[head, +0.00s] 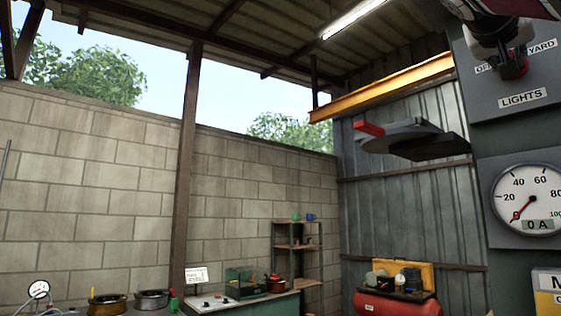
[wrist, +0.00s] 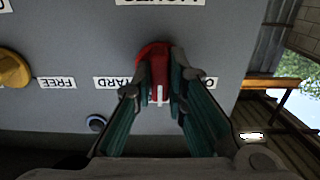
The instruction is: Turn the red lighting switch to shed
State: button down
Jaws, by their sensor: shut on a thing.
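The red lighting switch (wrist: 152,52) is on a grey panel in the wrist view, which shows the panel's lettering upside down. My gripper (wrist: 160,82) is shut on the switch, a finger on each side. The switch's white pointer line aims down in this view, away from the LIGHTS label (wrist: 160,2). It lies between the YARD label (wrist: 112,83) and a partly covered label starting with O. No shed label is visible. In the head view my gripper (head: 512,68) is at the panel's upper part, above the LIGHTS plate (head: 522,98), and covers most of the switch.
A yellow knob (wrist: 14,70) with a FREE label (wrist: 55,83) and a small blue-ringed round part (wrist: 96,123) are nearby on the panel. Below the lights panel, an ammeter (head: 528,198) reads about 0 A. A yellow beam (head: 385,88) is left of the panel.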

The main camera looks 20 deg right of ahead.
jog(key=c, duration=1.6)
grip_release()
jog(key=v, duration=1.2)
jog(key=shift+f, duration=0.15)
